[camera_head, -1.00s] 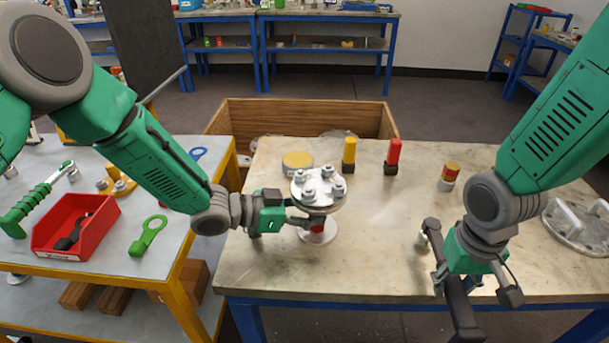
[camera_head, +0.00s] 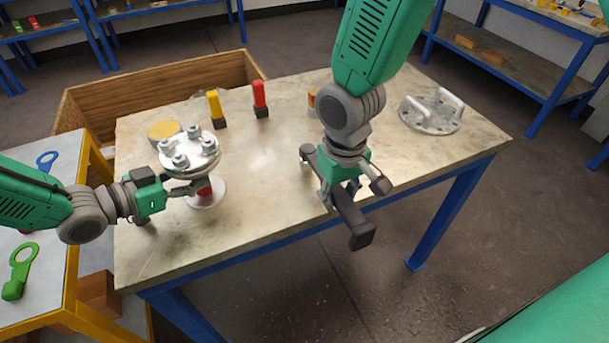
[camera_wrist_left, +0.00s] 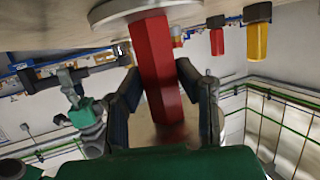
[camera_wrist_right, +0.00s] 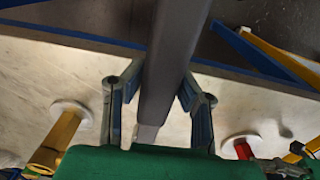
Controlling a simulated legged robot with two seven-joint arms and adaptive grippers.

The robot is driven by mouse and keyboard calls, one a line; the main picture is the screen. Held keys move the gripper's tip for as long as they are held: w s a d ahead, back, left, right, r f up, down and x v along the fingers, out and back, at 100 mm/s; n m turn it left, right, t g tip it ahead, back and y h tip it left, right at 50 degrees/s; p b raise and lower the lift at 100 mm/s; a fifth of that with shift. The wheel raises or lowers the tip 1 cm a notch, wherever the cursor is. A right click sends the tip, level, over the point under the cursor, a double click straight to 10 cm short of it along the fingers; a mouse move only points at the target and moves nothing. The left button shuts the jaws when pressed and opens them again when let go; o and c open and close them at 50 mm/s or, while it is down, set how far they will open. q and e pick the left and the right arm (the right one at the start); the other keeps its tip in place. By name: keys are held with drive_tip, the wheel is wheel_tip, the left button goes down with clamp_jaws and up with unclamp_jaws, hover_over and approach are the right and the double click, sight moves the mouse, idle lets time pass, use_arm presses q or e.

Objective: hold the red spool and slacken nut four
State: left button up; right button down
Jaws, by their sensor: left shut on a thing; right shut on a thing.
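The red spool (camera_head: 204,188) stands upright on the table between a round metal base flange (camera_head: 208,200) and a bolted top flange (camera_head: 190,151). Several nuts sit on top; I cannot tell which is number four. My left gripper (camera_head: 188,189) is shut on the spool from the left; in the left wrist view the red column (camera_wrist_left: 155,75) lies between both fingers. My right gripper (camera_head: 352,188) points down and is shut on a dark bar-shaped tool (camera_head: 350,215), over the table's front edge, apart from the spool. The bar (camera_wrist_right: 168,60) crosses between its fingers.
A wooden crate (camera_head: 160,84) is behind. The table between spool and right gripper is clear.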

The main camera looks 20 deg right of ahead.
use_arm(q)
drive_tip(key=shift+w, duration=0.1)
drive_tip(key=shift+a, duration=0.1)
use_arm(e)
drive_tip(key=w+a+r+n, duration=0.4)
drive_tip(key=w+a+r, duration=0.1)
drive_tip(key=a+r, duration=0.4)
drive_tip(key=w+a+r+n, duration=0.45)
drive_tip(key=a+r, duration=0.35)
drive_tip(key=r, duration=0.2)
drive_tip(key=shift+s+f, duration=0.2)
drive_tip(key=shift+f, duration=0.95)
drive_tip(key=shift+s+f, duration=0.15)
drive_tip(key=shift+f, duration=0.95)
drive_tip(key=shift+f, duration=0.2)
drive_tip(key=shift+f, duration=1.05)
